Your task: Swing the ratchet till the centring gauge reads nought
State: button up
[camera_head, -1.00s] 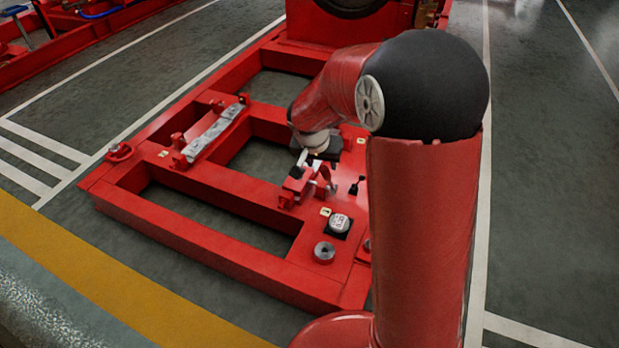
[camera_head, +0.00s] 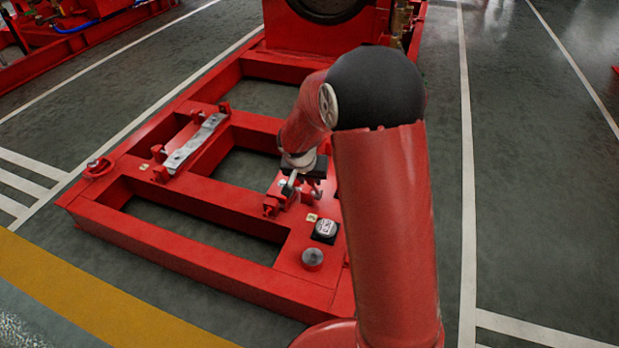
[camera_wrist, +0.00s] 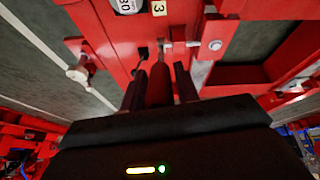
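In the wrist view, the two dark fingers of my gripper (camera_wrist: 159,88) stand on either side of a red bar (camera_wrist: 159,78), which looks like the ratchet's handle. The bar fills the narrow gap, so the gripper appears shut on it. In the head view, my gripper (camera_head: 306,184) points down at the small red and silver mechanism on the red frame; the wrist hides the grip. A round gauge with a white face (camera_head: 326,228) sits on the frame nearer the camera. Its edge, marked 30, shows in the wrist view (camera_wrist: 127,4). Its needle cannot be read.
The red skid frame (camera_head: 190,243) has open bays with floor showing through. A grey metal bar (camera_head: 195,143) lies across it at left. Red machinery (camera_head: 315,45) rises behind. The floor at right is clear.

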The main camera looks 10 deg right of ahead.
grip_shut()
jog(key=shift+r, duration=0.1)
